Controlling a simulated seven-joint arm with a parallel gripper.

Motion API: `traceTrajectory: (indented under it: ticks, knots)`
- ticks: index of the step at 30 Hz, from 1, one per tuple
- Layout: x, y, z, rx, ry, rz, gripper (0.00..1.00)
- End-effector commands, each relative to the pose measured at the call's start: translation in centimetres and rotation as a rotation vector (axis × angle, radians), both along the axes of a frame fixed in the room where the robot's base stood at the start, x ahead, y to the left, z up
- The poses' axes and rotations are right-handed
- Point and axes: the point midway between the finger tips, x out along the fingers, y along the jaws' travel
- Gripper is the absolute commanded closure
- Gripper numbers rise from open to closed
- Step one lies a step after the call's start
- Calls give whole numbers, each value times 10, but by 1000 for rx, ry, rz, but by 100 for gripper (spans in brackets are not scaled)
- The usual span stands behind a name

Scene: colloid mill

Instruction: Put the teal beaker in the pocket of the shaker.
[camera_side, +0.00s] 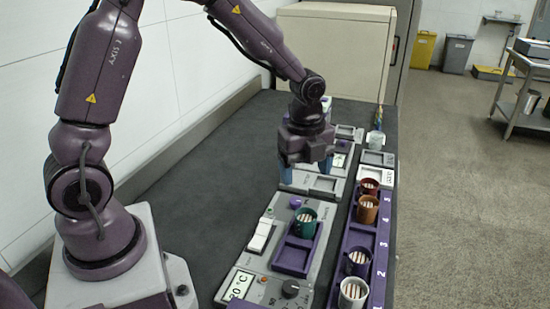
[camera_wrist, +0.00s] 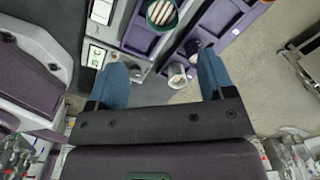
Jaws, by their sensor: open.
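The teal beaker (camera_side: 306,226) has white and reddish stripes inside its mouth. It stands upright in the far part of a purple two-part tray (camera_side: 292,262) on a grey machine with a 20 °C display, a knob and white keys; I cannot read a name that marks it as the shaker. The beaker's rim (camera_wrist: 161,12) also shows at the top of the wrist view. My gripper (camera_side: 306,170) is open and empty, its blue fingers apart, above and beyond the beaker in the side view. The wrist view also shows my gripper (camera_wrist: 164,80).
A numbered purple rack (camera_side: 361,228) runs along the right, holding a white beaker (camera_side: 353,293), a purple one (camera_side: 358,263), an orange one (camera_side: 367,209) and a red one (camera_side: 370,187); place 3 looks empty. Grey machines with pockets (camera_side: 323,184) stand beyond. The dark bench at left is clear.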

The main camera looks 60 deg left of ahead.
Motion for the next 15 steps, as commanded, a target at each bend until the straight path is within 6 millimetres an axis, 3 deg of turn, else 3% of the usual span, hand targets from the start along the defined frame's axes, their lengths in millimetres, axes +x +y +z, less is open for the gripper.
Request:
traceTrajectory:
  ticks: [5,9,15]
  knots:
    - [-28,-4,62,11,-109,324,24]
    - [-66,-8,108,-37,-211,675,24]
    - [-125,-15,150,-203,-324,1157,24]
